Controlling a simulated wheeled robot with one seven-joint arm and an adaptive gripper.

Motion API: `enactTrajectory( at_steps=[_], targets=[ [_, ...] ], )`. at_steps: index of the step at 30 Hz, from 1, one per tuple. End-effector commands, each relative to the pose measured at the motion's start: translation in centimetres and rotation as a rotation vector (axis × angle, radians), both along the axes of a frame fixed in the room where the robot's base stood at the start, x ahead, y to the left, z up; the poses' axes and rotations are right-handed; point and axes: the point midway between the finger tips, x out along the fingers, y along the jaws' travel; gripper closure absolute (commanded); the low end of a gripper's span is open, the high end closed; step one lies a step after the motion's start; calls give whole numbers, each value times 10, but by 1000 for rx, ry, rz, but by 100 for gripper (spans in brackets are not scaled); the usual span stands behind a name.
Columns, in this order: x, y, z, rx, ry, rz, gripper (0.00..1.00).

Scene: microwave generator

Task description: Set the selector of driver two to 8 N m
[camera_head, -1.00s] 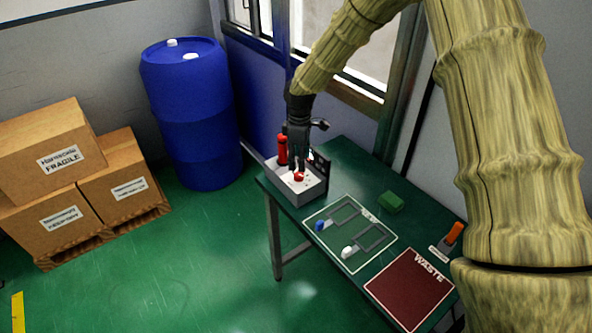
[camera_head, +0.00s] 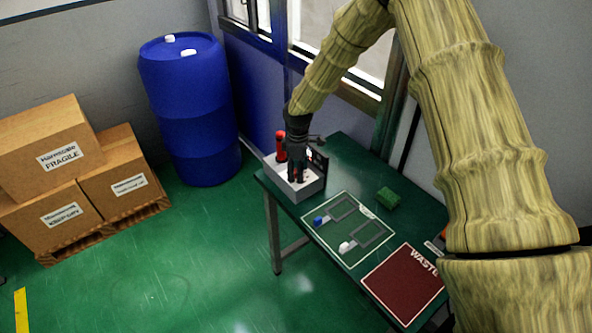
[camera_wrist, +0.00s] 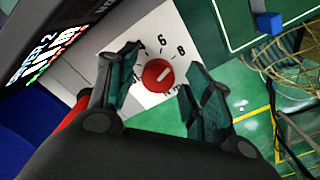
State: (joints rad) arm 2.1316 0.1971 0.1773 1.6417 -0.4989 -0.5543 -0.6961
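The driver two box is a light grey unit (camera_head: 312,189) at the table's far left end. In the wrist view its display (camera_wrist: 45,55) reads "DRIVER 2". The red selector knob (camera_wrist: 158,76) sits on its white dial face (camera_wrist: 150,28), with 6 and 8 printed beyond it and "N m" partly covered. A short pale mark on the knob runs toward the upper right, near the 8 side; its exact setting is hard to read. My gripper (camera_wrist: 162,60) is open, one finger on each side of the knob, with visible gaps. In the head view my gripper (camera_head: 296,178) hides the knob.
A red cylinder (camera_head: 281,147) stands at the box's back left. On the green table are an outlined mat (camera_head: 322,238) with a blue and a white piece, a green block (camera_head: 388,197) and a dark red waste area (camera_head: 400,285). A blue drum (camera_head: 190,110) stands behind left.

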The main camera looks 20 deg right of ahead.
Motion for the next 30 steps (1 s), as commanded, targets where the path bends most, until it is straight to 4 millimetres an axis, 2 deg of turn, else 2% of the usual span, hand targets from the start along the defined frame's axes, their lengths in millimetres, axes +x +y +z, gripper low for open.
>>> enactTrajectory(
  at_steps=[1,6,11,19,26,27,30],
  targets=[
    [0,0,0,0,0,0,63],
    [0,0,0,0,1,0,93],
    [-1,0,-1,0,1,-12,93],
    [-2,0,-1,-1,3,-158,92],
    [-2,0,-1,0,5,-165,92],
    [-2,0,-1,0,5,-165,65],
    [-2,0,-1,0,4,-165,47]
  ],
)
